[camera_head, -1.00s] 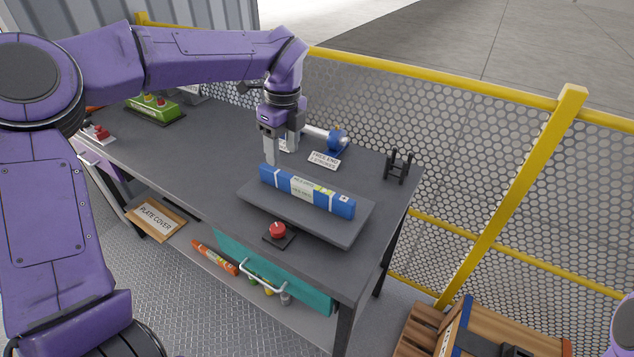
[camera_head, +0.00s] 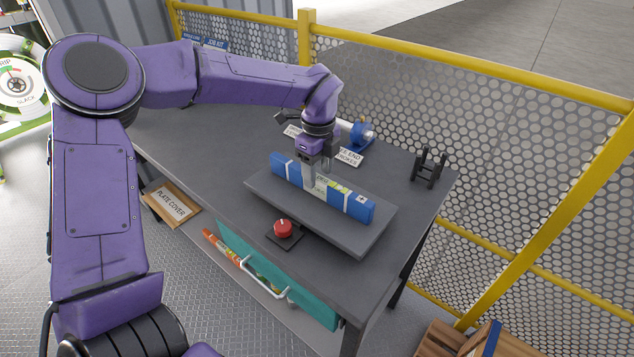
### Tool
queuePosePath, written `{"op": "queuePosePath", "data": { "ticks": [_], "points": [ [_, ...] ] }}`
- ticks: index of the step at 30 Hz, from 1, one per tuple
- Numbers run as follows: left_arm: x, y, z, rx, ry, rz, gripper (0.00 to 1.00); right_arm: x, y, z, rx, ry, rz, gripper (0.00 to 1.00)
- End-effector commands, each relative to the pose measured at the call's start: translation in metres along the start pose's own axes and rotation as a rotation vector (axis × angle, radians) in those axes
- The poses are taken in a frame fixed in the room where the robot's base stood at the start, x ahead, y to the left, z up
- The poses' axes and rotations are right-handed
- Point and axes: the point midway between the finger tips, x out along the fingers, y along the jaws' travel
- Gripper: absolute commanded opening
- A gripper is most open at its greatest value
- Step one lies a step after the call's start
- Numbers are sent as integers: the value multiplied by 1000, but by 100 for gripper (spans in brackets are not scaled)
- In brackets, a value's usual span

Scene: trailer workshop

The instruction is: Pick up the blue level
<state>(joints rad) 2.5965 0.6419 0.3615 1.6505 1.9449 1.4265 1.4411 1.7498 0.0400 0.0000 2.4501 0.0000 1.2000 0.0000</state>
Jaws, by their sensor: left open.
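The blue level (camera_head: 351,206) is a long blue bar with pale labels and white bands. It lies along a dark grey raised plate (camera_head: 366,238) on the workbench. My left gripper (camera_head: 316,182) points down over the left-middle part of the level and is open. One finger shows in front of the level's near side; the other finger is mostly hidden behind it. I cannot tell whether the fingers touch it. My right gripper is not in view.
A red button (camera_head: 283,228) sits in front of the plate. A black stand (camera_head: 429,168) and a blue tool (camera_head: 361,131) are on the bench (camera_head: 200,150) behind. A yellow-framed mesh fence (camera_head: 480,110) runs along the back. A teal drawer (camera_head: 300,300) hangs below.

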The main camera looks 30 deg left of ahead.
Motion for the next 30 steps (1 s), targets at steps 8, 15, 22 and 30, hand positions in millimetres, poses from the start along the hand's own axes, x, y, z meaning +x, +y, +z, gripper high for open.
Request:
{"op": "queuePosePath", "data": {
  "ticks": [8,15,22,30],
  "points": [
    [34,3,2,-3,0,1,55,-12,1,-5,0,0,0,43],
    [34,3,2,-4,0,0,33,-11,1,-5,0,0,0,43],
    [33,3,3,-4,0,-1,0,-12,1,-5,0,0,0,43],
    [26,2,3,-4,-1,-3,0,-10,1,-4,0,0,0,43]
  ]
}}
